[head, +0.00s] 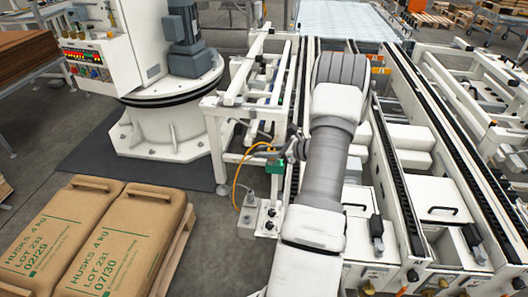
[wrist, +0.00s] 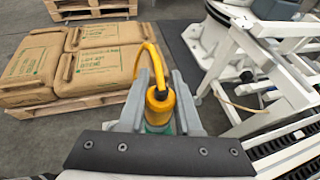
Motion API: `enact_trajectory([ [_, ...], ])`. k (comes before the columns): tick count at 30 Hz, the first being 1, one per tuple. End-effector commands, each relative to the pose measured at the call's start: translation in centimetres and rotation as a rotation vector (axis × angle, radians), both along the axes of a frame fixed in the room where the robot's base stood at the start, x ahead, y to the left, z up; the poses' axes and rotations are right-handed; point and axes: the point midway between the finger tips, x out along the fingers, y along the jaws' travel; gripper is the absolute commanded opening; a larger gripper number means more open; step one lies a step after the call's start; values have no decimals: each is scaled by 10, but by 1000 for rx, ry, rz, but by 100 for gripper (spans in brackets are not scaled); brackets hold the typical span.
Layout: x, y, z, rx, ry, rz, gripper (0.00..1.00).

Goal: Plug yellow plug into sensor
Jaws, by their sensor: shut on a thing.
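My gripper (wrist: 160,98) is shut on the yellow plug (wrist: 159,101), with one grey finger on each side of it. A yellow cable (wrist: 156,58) arches from the top of the plug; in the head view the yellow cable (head: 236,183) hangs in a curve toward a grey box. A green body, which looks like the sensor (wrist: 157,128), shows just below the plug, between the fingers. It also shows in the head view as a small green block (head: 275,167) under my gripper. The plug's front end is hidden, so I cannot tell whether it is seated.
Brown sacks (head: 92,235) lie on a pallet at the left. The white conveyor frame (head: 240,99) stands close beside my gripper, and a grey control box (head: 247,222) sits below it. A white palletizer column (head: 165,135) stands behind. Dark floor is open between the sacks and frame.

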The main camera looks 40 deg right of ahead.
Motion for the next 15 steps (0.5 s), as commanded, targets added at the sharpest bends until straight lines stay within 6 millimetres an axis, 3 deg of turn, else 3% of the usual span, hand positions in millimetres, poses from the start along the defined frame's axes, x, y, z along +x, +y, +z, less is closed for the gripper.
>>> enact_trajectory([
  [8,0,0,-2,0,2,0,0],
  [9,0,0,-2,0,2,0,40],
  [13,0,0,-2,0,2,0,63],
  [15,0,0,-2,0,1,0,68],
])
